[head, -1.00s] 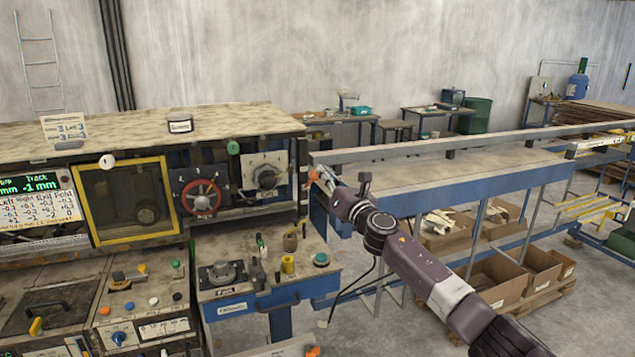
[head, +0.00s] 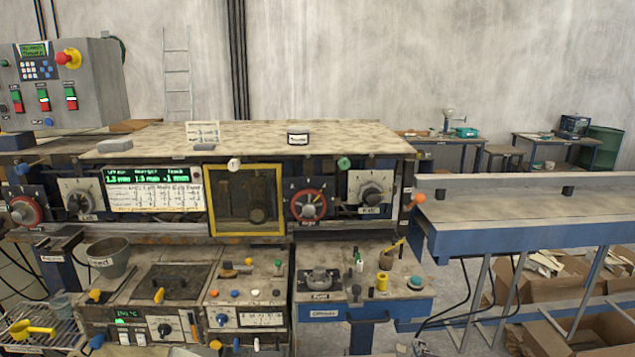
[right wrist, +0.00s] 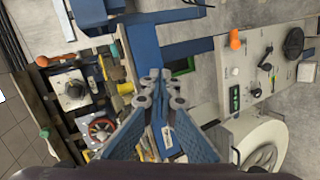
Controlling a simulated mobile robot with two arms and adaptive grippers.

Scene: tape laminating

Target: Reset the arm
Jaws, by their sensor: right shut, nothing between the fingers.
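My right gripper (right wrist: 158,88) shows in the right wrist view, its blue-padded fingers closed together at the tips with nothing between them. In that view it hangs in front of the machine, and the fingers hide part of it. The machine's red-rimmed dial (right wrist: 101,129) is to the left of the fingertips. The same dial shows in the head view (head: 307,203), between a yellow-framed window (head: 212,203) and a grey dial (head: 371,190). I cannot make out either gripper in the head view. My left gripper is in neither view.
A blue bench (head: 530,230) extends right from the machine, with cardboard boxes (head: 610,335) underneath. A lower blue stand (head: 400,308) holds a yellow cylinder (head: 382,281). A grey control box (head: 85,85) stands at upper left. A panel with an orange knob (right wrist: 235,39) is right of the fingertips.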

